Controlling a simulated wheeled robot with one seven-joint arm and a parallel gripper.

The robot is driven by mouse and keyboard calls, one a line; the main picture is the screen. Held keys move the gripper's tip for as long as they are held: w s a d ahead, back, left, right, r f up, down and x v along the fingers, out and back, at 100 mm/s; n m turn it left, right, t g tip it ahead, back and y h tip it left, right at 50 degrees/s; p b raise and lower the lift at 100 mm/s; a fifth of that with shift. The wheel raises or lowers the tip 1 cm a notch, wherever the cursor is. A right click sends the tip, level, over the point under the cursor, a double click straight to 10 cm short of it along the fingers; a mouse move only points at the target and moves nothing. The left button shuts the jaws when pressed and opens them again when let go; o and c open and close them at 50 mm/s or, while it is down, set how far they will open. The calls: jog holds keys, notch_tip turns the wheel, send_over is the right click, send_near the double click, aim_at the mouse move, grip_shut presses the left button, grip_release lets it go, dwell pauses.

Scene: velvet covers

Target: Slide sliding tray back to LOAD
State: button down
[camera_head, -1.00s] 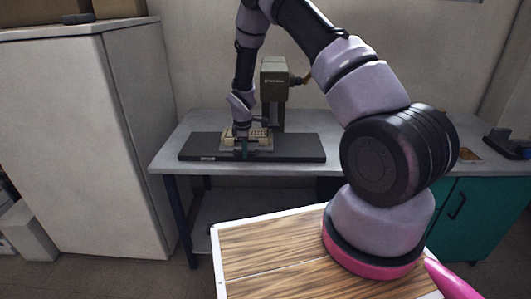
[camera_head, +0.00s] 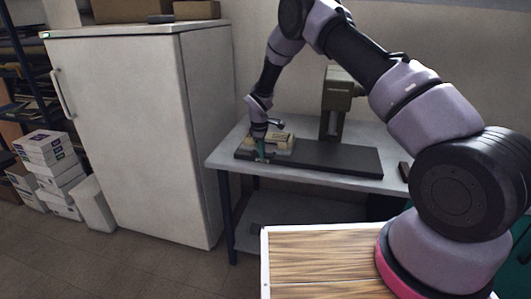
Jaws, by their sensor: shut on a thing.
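The sliding tray (camera_head: 284,143) is a small beige block on the left part of a long dark base plate (camera_head: 345,159). The plate lies on a grey bench. An olive-grey press-like machine (camera_head: 338,98) stands behind the plate, to the right of the tray. My gripper (camera_head: 262,154) reaches down at the tray's left front side and is shut on the sliding tray. A teal piece shows at the fingertips. The exact grip is small and partly hidden by my wrist. Any LOAD marking is too small to read.
The bench (camera_head: 225,155) has free room right of the tray along the plate. A tall white cabinet (camera_head: 125,130) stands close to the bench's left side. White boxes (camera_head: 50,165) are stacked at far left. A dark item (camera_head: 405,171) lies near the bench's right.

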jog(key=shift+a+r, duration=0.1)
jog(key=shift+a, duration=0.2)
jog(key=c, duration=0.8)
grip_release()
jog(key=shift+w, duration=0.1)
jog(key=shift+c, duration=0.2)
notch_tip(320, 180, up, 10)
jog(key=s, duration=0.2)
jog(key=shift+a+r, duration=0.2)
jog(key=shift+r, duration=0.05)
